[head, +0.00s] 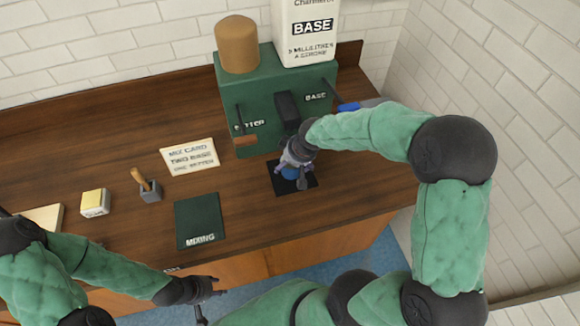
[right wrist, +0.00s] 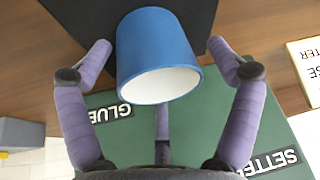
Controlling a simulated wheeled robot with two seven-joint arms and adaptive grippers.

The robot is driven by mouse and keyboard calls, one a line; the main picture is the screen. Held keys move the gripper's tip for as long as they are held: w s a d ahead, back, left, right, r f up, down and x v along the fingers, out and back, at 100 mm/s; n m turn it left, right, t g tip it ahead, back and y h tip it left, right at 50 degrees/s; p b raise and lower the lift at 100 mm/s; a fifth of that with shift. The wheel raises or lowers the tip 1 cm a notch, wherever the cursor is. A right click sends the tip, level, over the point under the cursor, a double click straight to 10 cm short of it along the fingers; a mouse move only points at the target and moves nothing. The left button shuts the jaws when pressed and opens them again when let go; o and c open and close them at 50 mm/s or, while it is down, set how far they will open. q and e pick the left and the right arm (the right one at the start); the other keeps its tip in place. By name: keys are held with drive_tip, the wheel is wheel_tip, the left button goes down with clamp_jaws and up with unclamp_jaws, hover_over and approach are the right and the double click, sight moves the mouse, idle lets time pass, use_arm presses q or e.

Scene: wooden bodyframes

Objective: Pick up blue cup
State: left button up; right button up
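The blue cup (right wrist: 160,45) shows large in the right wrist view, with its white inside facing the camera. In the head view the cup (head: 290,173) stands on a small black mat (head: 304,185) in front of the green dispenser, partly hidden by my right gripper (head: 297,160). In the wrist view my right gripper's (right wrist: 158,55) purple fingers are spread around the cup, with gaps visible on its left and right. A third finger lies below the cup in the picture. My left gripper (head: 205,294) is open and empty near the counter's front edge.
The green dispenser (head: 248,88) carries a brown canister (head: 237,45) and a white BASE container (head: 305,35). A card (head: 189,157), a dark MIXING mat (head: 200,221), a yellow-topped block (head: 95,203) and a grey holder (head: 150,192) lie to the left. A wall (head: 520,120) is close on the right.

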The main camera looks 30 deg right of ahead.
drive_tip(key=c, duration=1.1)
drive_tip(key=shift+r, duration=0.2)
drive_tip(key=shift+c, duration=0.2)
